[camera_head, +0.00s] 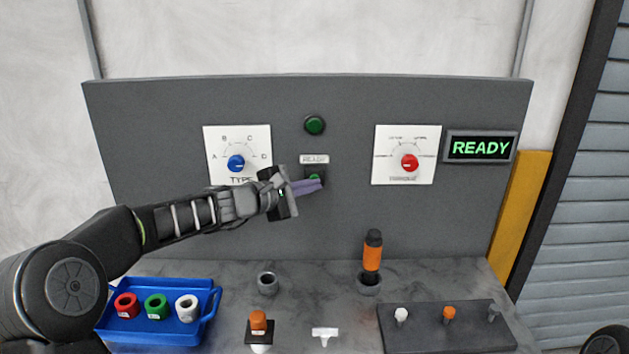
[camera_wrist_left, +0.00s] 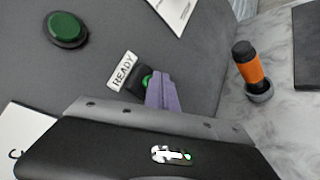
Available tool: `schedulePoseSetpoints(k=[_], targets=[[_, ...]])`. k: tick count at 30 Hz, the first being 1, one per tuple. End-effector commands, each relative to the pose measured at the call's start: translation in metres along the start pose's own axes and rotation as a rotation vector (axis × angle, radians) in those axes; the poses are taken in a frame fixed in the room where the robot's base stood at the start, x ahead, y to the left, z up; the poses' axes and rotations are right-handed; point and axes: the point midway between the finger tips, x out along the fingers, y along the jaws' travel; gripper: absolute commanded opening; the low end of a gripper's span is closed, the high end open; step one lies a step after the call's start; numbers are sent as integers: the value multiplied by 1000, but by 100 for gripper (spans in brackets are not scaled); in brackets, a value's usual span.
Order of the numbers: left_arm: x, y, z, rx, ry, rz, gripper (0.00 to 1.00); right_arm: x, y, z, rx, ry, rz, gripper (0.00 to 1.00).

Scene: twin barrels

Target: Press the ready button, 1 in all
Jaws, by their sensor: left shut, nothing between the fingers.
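The ready button is a green button (camera_head: 314,178) in a dark housing under a white READY label (camera_head: 314,159) on the grey panel. My left gripper (camera_head: 318,185) is shut and empty, its purple fingers in front of the button's lower part. In the left wrist view the fingertips (camera_wrist_left: 160,78) overlap the green button (camera_wrist_left: 146,81), beside the READY label (camera_wrist_left: 122,71). I cannot tell whether they touch it. The display (camera_head: 480,147) at the panel's right reads READY in green. My right gripper is not in view.
A larger green round lamp or button (camera_head: 315,125) sits above the label. A blue-knob dial (camera_head: 236,163) and a red-knob dial (camera_head: 409,162) flank it. Below are a blue tray (camera_head: 208,322) with rings, an orange-and-black cylinder (camera_head: 373,252) in a holder, and a dark board (camera_head: 470,335).

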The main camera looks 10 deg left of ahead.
Motion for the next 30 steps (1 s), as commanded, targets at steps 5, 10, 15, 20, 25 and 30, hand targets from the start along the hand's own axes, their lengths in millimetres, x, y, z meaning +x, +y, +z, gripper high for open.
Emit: schedulePoseSetpoints(k=[5,10,15,20,25,30], targets=[[2,1,-1,0,0,0,0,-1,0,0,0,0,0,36],[3,3,-2,0,0,1,0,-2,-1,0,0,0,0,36],[3,3,-3,0,1,1,0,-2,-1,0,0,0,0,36],[3,3,-3,0,1,1,0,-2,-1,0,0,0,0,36],[1,-1,-2,0,1,0,0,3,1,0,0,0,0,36],[-5,-6,2,0,1,1,0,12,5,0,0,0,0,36]])
